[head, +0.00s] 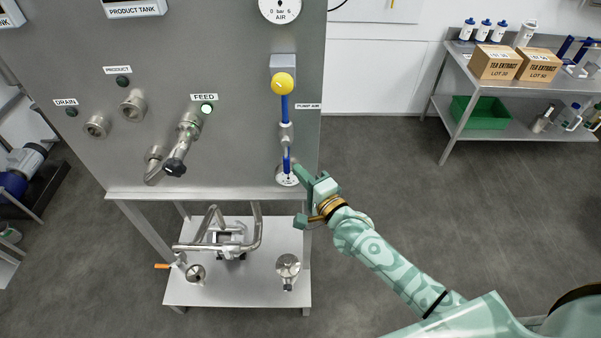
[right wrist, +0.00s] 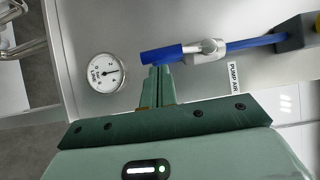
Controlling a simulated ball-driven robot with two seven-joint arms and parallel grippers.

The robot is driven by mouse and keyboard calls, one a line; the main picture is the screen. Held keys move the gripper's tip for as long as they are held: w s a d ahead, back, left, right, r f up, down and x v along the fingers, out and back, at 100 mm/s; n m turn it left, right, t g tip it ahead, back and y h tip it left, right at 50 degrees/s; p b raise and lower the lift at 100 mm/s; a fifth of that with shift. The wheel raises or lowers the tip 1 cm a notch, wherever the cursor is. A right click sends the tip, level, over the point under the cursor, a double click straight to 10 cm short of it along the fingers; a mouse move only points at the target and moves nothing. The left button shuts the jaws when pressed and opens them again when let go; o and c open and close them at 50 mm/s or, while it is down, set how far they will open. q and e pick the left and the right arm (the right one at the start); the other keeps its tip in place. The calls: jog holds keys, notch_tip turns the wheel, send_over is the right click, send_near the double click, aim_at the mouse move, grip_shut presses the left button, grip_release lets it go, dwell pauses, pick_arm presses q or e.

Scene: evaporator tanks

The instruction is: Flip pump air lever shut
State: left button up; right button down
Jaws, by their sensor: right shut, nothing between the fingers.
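The pump air lever has a blue handle (head: 287,158) hanging below a silver valve body (head: 286,134) on the steel panel. In the right wrist view the handle (right wrist: 162,54) lies roughly in line with the blue pipe (right wrist: 248,43), beyond the silver valve (right wrist: 207,50). My right gripper (head: 297,171) is shut and empty, beside the lower end of the handle on its right. In the right wrist view its fingertips (right wrist: 158,68) are right at the handle's edge; I cannot tell whether they touch. My left gripper is not in view.
A small gauge (right wrist: 105,73) sits close to the handle's free end. A yellow knob (head: 283,84) tops the blue pipe. A steel shelf (head: 283,213) with piping is below.

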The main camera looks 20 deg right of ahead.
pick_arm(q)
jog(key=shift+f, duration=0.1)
pick_arm(e)
jog(key=shift+w+a, duration=0.1)
jog(key=shift+a, duration=0.05)
pick_arm(q)
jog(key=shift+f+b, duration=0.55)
jog(key=shift+b, duration=0.1)
pick_arm(e)
jog(key=shift+a+f+m, duration=0.15)
jog(key=shift+a+m, duration=0.05)
jog(key=shift+m, duration=0.2)
